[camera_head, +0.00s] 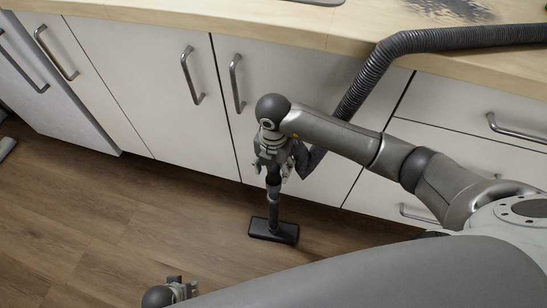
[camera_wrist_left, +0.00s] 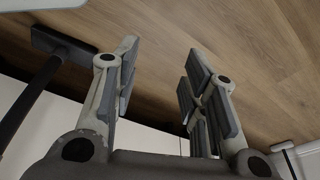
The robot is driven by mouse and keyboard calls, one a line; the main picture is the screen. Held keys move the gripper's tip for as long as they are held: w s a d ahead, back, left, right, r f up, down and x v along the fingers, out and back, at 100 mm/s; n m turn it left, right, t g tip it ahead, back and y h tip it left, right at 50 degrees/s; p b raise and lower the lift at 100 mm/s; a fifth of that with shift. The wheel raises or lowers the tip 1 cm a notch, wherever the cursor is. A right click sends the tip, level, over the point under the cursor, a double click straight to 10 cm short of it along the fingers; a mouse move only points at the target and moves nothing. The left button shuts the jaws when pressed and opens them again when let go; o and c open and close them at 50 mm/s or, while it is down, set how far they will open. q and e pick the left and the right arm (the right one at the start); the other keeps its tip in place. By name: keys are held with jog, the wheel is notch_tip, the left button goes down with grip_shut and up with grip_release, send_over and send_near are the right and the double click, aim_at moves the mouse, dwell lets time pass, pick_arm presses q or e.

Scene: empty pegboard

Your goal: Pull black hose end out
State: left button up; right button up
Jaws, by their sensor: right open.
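The black ribbed hose (camera_head: 362,88) runs from the countertop down past the cabinet doors, and its lower end bends toward a vacuum wand (camera_head: 273,200). The wand stands upright with its flat black floor head (camera_head: 273,230) on the wood floor. My right gripper (camera_head: 272,168) points down at the top of the wand, open, with its fingers beside the hose joint; contact cannot be told. My left gripper (camera_head: 178,285) is low at the bottom edge. In the left wrist view its fingers (camera_wrist_left: 162,55) are open and empty, with the wand (camera_wrist_left: 32,98) and floor head (camera_wrist_left: 62,43) at left.
White cabinet doors (camera_head: 150,75) and drawers (camera_head: 470,130) with metal handles stand behind the wand. A wooden countertop (camera_head: 220,22) with a dark spill (camera_head: 450,10) lies above. The wood floor (camera_head: 90,220) at left is clear.

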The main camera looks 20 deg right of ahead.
pick_arm(q)
jog(key=shift+w+r, duration=0.35)
jog(key=shift+r, duration=0.4)
pick_arm(e)
jog(key=shift+f, duration=1.3)
jog(key=shift+c, duration=0.5)
jog(key=c, duration=1)
jog(key=shift+r, duration=0.1)
jog(key=shift+r, duration=0.1)
